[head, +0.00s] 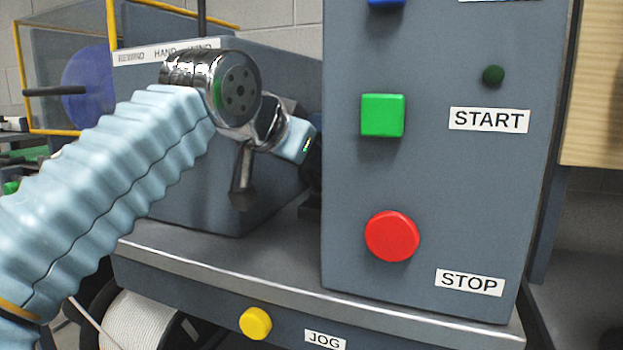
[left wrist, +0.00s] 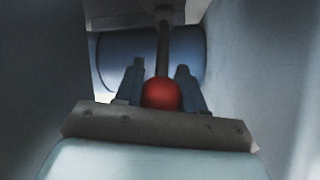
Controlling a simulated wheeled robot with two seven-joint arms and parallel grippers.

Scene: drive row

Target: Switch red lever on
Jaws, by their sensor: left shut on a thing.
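The red lever shows in the left wrist view as a red ball knob (left wrist: 162,94) on a dark stem that runs upward from it. My left gripper (left wrist: 162,80) has one finger on each side of the knob and is shut on it. In the head view my left arm comes in from the left, and my left gripper (head: 314,158) reaches in at the left edge of the control panel. Its fingertips and the red lever are hidden there. My right gripper is in neither view.
The grey control panel (head: 440,190) stands close to the right of my left gripper, with a green START button (head: 382,115) and a red STOP button (head: 392,236). A grey HAND WIND box (head: 285,75) is behind my arm. A yellow JOG button (head: 255,323) is below.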

